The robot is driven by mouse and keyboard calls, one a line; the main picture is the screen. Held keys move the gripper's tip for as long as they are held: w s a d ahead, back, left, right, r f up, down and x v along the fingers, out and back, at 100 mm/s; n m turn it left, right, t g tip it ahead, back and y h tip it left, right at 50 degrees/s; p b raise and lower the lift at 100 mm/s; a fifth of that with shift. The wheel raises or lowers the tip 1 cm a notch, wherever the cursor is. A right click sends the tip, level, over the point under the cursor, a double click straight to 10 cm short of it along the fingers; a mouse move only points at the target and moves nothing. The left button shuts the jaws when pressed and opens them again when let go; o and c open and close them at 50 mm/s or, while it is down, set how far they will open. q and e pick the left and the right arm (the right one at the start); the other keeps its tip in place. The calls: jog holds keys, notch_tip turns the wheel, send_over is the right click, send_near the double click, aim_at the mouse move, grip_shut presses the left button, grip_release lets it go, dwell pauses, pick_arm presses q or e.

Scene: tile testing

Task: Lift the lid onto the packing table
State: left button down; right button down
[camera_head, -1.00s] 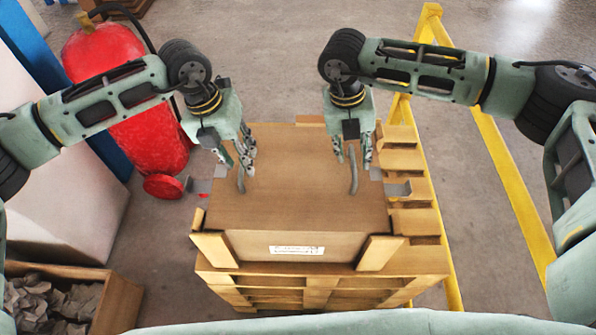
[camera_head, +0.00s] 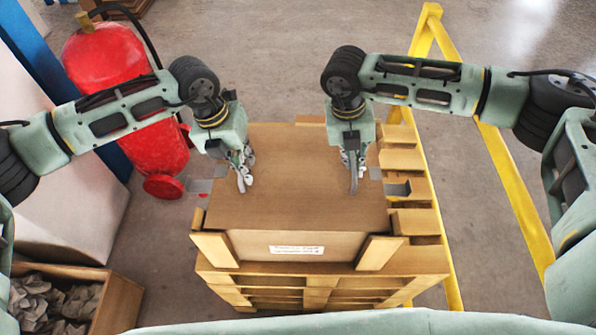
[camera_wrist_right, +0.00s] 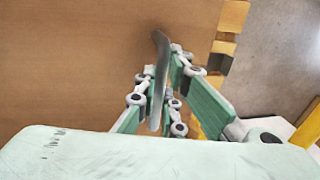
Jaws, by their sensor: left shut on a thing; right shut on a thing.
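The brown lid (camera_head: 297,190) lies flat on top of a box on stacked pallets; it also shows in the right wrist view (camera_wrist_right: 70,60). Two grey curved handles stand up from it. My left gripper (camera_head: 244,172) is shut on the left handle (camera_head: 241,184). My right gripper (camera_head: 353,165) is shut on the right handle (camera_head: 354,181). The right wrist view shows this grey handle (camera_wrist_right: 159,80) between the fingers of my right gripper (camera_wrist_right: 163,100). I cannot make out a packing table in these views.
Wooden pallets (camera_head: 320,285) are under the box, with a white label on its front. A red tank (camera_head: 120,100) stands at the left, above a wooden crate (camera_head: 120,305) of crumpled grey material. A yellow rail (camera_head: 515,190) runs along the right.

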pick_arm(q)
jog(key=shift+w+r, duration=0.1)
jog(key=shift+r, duration=0.1)
pick_arm(e)
jog(key=shift+r, duration=0.25)
dwell(0.5)
